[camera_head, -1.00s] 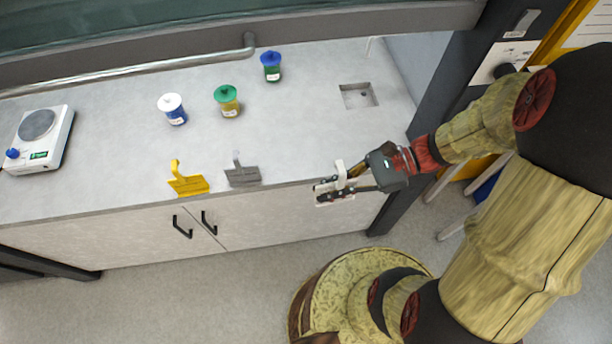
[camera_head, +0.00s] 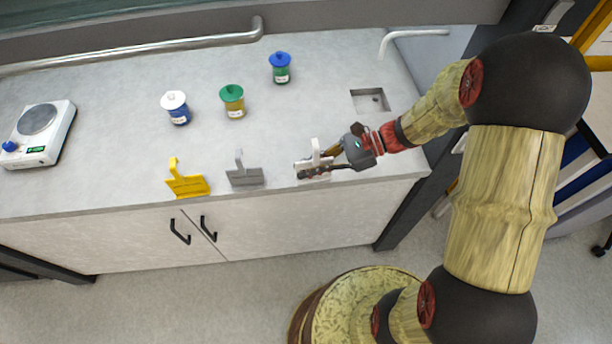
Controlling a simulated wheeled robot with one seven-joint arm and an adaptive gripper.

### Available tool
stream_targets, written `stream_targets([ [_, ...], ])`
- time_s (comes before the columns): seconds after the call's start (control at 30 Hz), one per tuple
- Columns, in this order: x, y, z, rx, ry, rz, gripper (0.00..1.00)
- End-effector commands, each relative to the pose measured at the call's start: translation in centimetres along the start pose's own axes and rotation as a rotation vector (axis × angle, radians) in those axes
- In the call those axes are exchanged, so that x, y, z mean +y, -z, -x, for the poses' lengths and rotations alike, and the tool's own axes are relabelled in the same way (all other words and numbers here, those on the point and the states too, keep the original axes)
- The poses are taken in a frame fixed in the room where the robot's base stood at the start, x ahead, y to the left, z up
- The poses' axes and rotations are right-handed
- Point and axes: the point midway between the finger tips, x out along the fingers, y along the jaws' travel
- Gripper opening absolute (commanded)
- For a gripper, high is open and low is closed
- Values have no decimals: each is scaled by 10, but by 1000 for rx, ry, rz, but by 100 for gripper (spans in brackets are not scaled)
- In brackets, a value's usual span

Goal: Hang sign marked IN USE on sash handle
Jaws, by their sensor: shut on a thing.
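My gripper (camera_head: 318,167) is shut on a white sign (camera_head: 316,148) with an upright hook, at the front edge of the bench. I cannot tell whether the sign touches the bench top. A yellow sign (camera_head: 187,185) and a grey sign (camera_head: 246,177) stand to the left near the front edge, each with a hook on top. The lettering on the signs is too small to read, so I cannot tell which says IN USE. The sash handle (camera_head: 130,52) is a long metal bar along the back, below the sash (camera_head: 150,20), with nothing hanging on it.
Blue-lidded (camera_head: 280,68), green-lidded (camera_head: 233,101) and white-lidded (camera_head: 176,108) jars stand mid-bench. A hotplate (camera_head: 38,134) is at far left. A small sink (camera_head: 369,101) and a tap (camera_head: 412,34) are at back right. Bare bench lies between the jars and signs.

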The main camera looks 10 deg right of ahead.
Motion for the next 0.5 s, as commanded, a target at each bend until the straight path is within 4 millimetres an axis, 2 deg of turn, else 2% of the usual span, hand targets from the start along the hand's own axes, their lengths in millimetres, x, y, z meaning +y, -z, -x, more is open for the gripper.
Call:
stream_targets([
  [0.23, -5, 29, -14, 0, -1, -2, 0],
  [0.5, -5, 30, -14, 0, -1, 0, 0],
])
